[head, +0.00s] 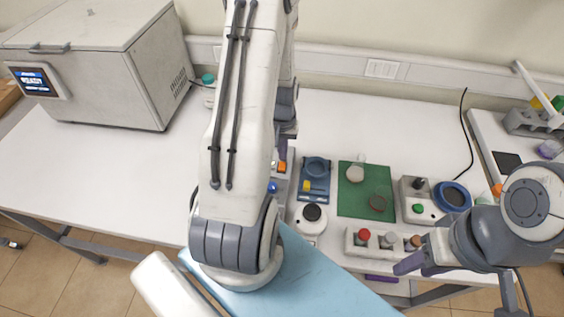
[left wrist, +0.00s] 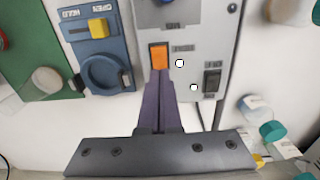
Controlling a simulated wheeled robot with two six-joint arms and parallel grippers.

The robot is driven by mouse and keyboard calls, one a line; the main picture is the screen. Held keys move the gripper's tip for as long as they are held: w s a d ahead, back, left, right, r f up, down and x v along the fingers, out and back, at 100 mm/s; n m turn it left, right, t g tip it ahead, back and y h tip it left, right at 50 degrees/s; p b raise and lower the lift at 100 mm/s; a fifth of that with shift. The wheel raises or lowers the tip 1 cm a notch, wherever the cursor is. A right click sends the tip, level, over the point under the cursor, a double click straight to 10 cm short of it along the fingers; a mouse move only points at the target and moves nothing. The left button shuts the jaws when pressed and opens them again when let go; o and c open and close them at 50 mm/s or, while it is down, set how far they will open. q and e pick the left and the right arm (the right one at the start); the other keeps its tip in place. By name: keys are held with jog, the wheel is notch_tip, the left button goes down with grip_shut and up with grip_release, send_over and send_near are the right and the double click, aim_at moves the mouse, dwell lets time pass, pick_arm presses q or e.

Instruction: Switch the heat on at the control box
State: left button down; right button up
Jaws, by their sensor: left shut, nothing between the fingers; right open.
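The grey control box (left wrist: 195,35) fills the upper middle of the left wrist view. It carries an orange rocker switch (left wrist: 159,56), a black switch (left wrist: 211,80), a blue knob and two white round spots. My left gripper (left wrist: 160,78) is shut and empty, its purple fingertips at the lower edge of the orange switch; I cannot tell if they touch. In the head view my left arm hides much of the box; its orange switch (head: 282,166) shows beside my left gripper (head: 285,146). My right gripper (head: 410,263) is open, low on the right, near the table's front edge.
A blue device with a yellow slider (head: 315,177) stands right of the box, then a green mat (head: 366,190) with small round items. A row of coloured knobs (head: 388,243) lies at the front edge. A large grey chest (head: 100,75) stands back left. The left tabletop is clear.

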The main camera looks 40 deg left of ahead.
aim_at(283, 164)
pick_arm(q)
notch_tip(283, 164, up, 4)
jog(key=p, duration=0.3)
jog(key=shift+r, duration=0.2)
dwell(0.4)
jog(key=d+r+m+b, duration=0.3)
jog(key=d, duration=0.6)
jog(key=d+r+m+b, duration=0.2)
jog(key=d+r+m, duration=0.1)
jog(key=d, duration=0.6)
jog(key=s+d+r+m+h+b, duration=0.1)
jog(key=s+d+m+b, duration=0.4)
jog(key=s+d, duration=0.8)
jog(key=s+r+m, duration=0.1)
jog(key=s+m, duration=0.1)
jog(key=s, duration=0.1)
jog(key=shift+s+r+m+b, duration=0.2)
jog(key=shift+r+m+b, duration=0.2)
